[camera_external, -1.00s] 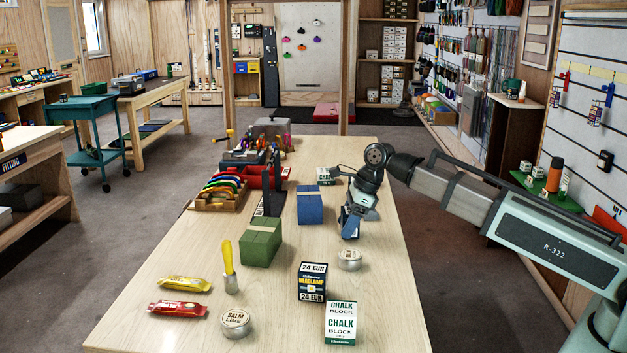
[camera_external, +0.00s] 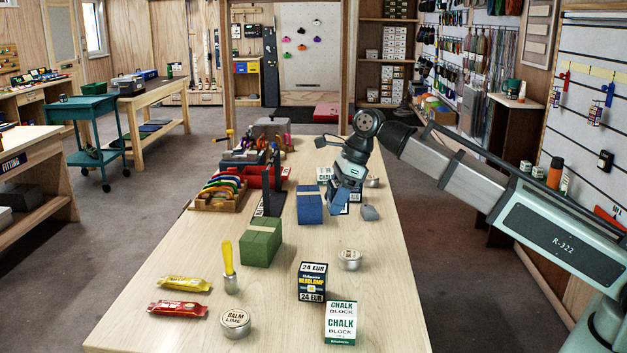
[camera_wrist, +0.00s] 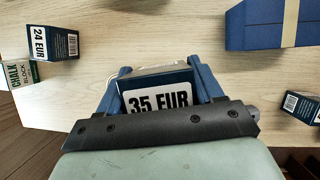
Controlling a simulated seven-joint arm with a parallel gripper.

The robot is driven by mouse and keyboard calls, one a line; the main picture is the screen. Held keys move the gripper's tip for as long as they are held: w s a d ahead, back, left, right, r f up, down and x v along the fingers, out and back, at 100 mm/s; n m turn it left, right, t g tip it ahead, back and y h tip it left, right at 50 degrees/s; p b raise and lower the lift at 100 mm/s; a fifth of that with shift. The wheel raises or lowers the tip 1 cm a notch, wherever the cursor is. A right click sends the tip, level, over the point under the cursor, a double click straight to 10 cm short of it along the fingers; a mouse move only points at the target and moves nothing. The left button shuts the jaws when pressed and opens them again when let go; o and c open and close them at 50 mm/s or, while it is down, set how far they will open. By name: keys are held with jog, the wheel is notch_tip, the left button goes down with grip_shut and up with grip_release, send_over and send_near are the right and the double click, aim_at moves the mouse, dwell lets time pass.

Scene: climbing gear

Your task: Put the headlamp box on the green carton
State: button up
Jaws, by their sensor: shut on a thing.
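The headlamp box (camera_external: 312,281), dark blue and marked 24 EUR, stands upright on the front part of the table; a 24 EUR box also shows at upper left in the wrist view (camera_wrist: 53,42). The green carton (camera_external: 262,243), with a tan tape strip, stands left of the middle, behind and left of the headlamp box. My gripper (camera_external: 340,203) is beside the blue carton, away from both. In the wrist view its blue fingers are shut on a dark box marked 35 EUR (camera_wrist: 158,103). The green carton is not in the wrist view.
The blue carton (camera_external: 310,207) stands just left of my gripper. A chalk block box (camera_external: 340,322), a small tin (camera_external: 349,260), a balm tin (camera_external: 235,323), a yellow-handled brush (camera_external: 229,265) and two bars surround the front area. Bare wood lies between them.

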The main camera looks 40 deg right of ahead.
jog(key=w+a+r+n, duration=0.1)
jog(key=w+a+r, duration=0.15)
jog(key=a, duration=0.45)
jog(key=w+a+r+n, duration=0.1)
jog(key=w+a+r, duration=0.15)
jog(key=a, duration=0.45)
jog(key=r, duration=0.2)
send_over(252, 230)
jog(key=d, duration=0.1)
jog(key=shift+g, duration=0.4)
jog(key=shift+s+d+f, duration=0.15)
jog(key=shift+f, duration=2.4)
jog(key=shift+s+d+f, duration=0.1)
jog(key=shift+f, duration=2.45)
jog(key=shift+f, duration=0.15)
jog(key=o, duration=1.1)
jog(key=v, duration=1.2)
jog(key=shift+d, duration=0.15)
